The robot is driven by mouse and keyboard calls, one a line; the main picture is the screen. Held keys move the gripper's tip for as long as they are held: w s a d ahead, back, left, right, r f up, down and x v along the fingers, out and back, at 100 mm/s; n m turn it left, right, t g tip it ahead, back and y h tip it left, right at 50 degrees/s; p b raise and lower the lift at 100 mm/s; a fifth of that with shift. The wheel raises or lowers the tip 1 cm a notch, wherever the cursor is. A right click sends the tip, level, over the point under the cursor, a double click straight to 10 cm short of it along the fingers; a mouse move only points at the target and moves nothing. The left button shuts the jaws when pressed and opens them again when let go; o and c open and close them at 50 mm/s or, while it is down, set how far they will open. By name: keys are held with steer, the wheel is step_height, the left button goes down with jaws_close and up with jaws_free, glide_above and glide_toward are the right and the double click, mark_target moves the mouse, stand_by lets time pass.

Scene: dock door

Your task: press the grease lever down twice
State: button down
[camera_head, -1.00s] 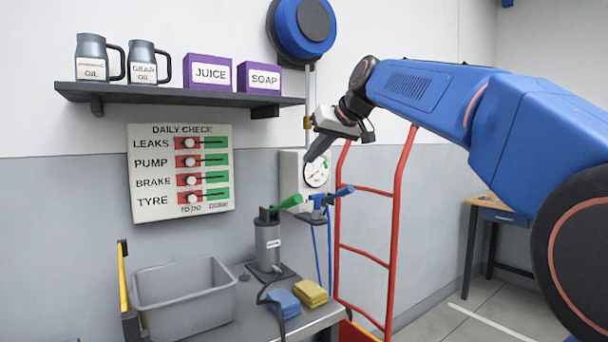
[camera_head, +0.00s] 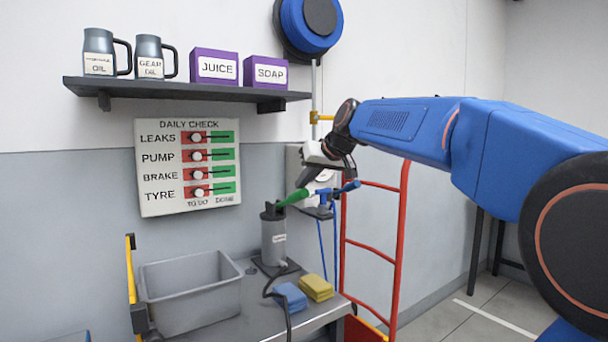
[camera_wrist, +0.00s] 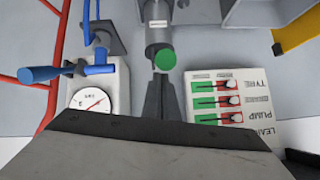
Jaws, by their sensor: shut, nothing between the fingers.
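The grease lever is a green handle (camera_head: 292,198) on top of a grey cylinder pump (camera_head: 273,240) standing on the bench. It slants up to the right. In the wrist view its round green end (camera_wrist: 165,60) shows just past the fingertips, with the pump body (camera_wrist: 158,25) behind it. My gripper (camera_head: 301,184) is shut and empty, pointing down just above the lever's outer end. The wrist view shows the closed dark fingers (camera_wrist: 161,82) close to the green end. I cannot tell whether they touch it.
A gauge box with a blue-handled valve (camera_head: 335,193) stands close right of the lever. A grey bin (camera_head: 190,293), a blue sponge (camera_head: 290,297) and a yellow sponge (camera_head: 316,287) are on the bench. A red hand truck (camera_head: 398,240) stands to the right. The check board (camera_head: 188,168) hangs left.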

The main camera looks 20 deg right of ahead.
mark_target(307, 191)
steer(key=shift+f, duration=0.1)
stand_by(0.3)
steer(key=shift+s+d+f+t, duration=0.15)
steer(key=shift+s+f+t, duration=0.25)
steer(key=shift+f, duration=0.25)
steer(key=shift+s+d+f+t, duration=0.1)
steer(key=shift+s+f+t, duration=0.25)
steer(key=shift+f, duration=0.25)
step_height(307, 191, down, 8)
steer(key=s, duration=0.2)
steer(key=shift+d, duration=0.25)
step_height(307, 191, up, 6)
steer(key=d, duration=0.2)
steer(key=s+d+r, duration=0.1)
steer(key=s+d, duration=0.1)
steer(key=s, duration=0.7)
steer(key=shift+d+r, duration=0.2)
steer(key=shift+d, duration=0.1)
